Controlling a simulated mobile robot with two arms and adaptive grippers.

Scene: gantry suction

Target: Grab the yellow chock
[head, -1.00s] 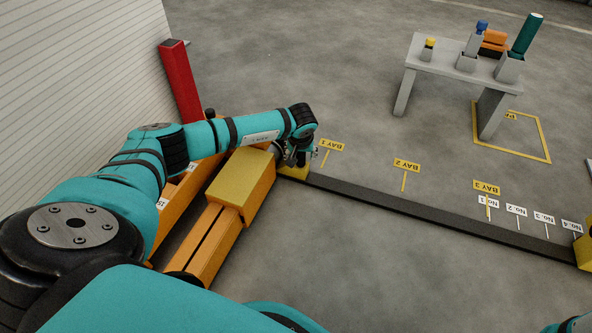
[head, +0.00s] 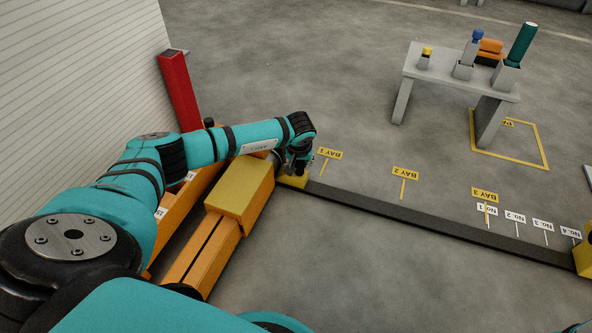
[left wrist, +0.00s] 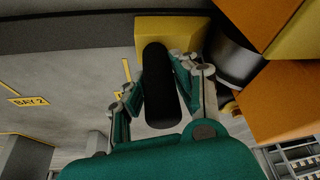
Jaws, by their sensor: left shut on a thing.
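A yellow block (head: 293,181), which looks like the chock, sits at the left end of the dark floor rail, beside the yellow-orange housing. In the left wrist view the same yellow block (left wrist: 205,36) lies beyond my fingers. A thick black rounded grip (left wrist: 160,90) stands out in front of it and seems to belong to it; the join is hard to see. My left gripper (head: 300,165) is right above the block, its fingers closed on both sides of the black grip. The arm partly hides the block in the head view. My right gripper is not in view.
The dark rail (head: 420,219) runs right to another yellow block (head: 583,258). The yellow-orange housing (head: 240,188) stands close beside my left gripper. A red post (head: 178,90) stands by the wall. A grey table (head: 455,75) holds several items at the back. The floor between is clear.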

